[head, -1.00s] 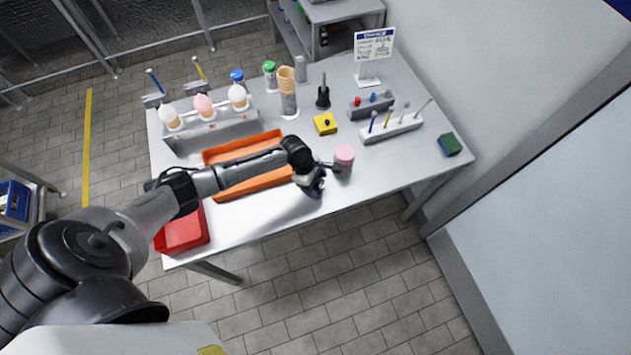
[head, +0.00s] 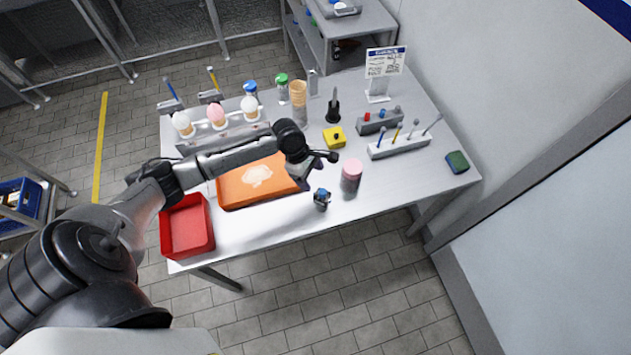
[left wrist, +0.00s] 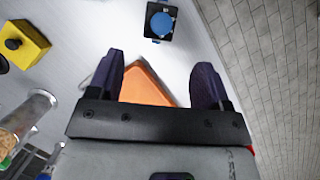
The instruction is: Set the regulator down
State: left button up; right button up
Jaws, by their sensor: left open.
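The regulator (head: 321,198), a small dark body with a blue knob, stands on the white table near its front edge, just left of a pink-topped cylinder. In the left wrist view the regulator (left wrist: 160,21) shows beyond the fingertips, with its round blue knob facing the camera. My left gripper (head: 311,175) is over the table, behind the regulator and apart from it. In the left wrist view its two dark fingers (left wrist: 162,78) are spread with nothing between them but the table and an orange tray corner behind. My right gripper is not in view.
The pink-topped cylinder (head: 351,177) stands close to the regulator's right. The orange tray (head: 240,188) and red bin (head: 187,227) lie to the left. A yellow block (head: 334,138) and tool racks (head: 399,146) stand behind. The table's right front is clear.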

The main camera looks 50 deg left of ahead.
pick_arm(q)
jog(key=s+d+f+m+y, duration=0.1)
jog(key=s+d+f+m, duration=0.1)
jog(key=s+d+m, duration=1.2)
jog(key=s+r+m+t+y, duration=0.1)
jog(key=s+r+m, duration=0.1)
jog(key=s+m, duration=0.2)
jog(key=s+a+r+m+t+y, duration=0.1)
jog(key=s+r+m+y, duration=0.1)
jog(key=s+m, duration=0.3)
jog(key=shift+s+a+r+m, duration=0.2)
jog(key=shift+s+r+m, duration=0.15)
jog(key=shift+r, duration=0.4)
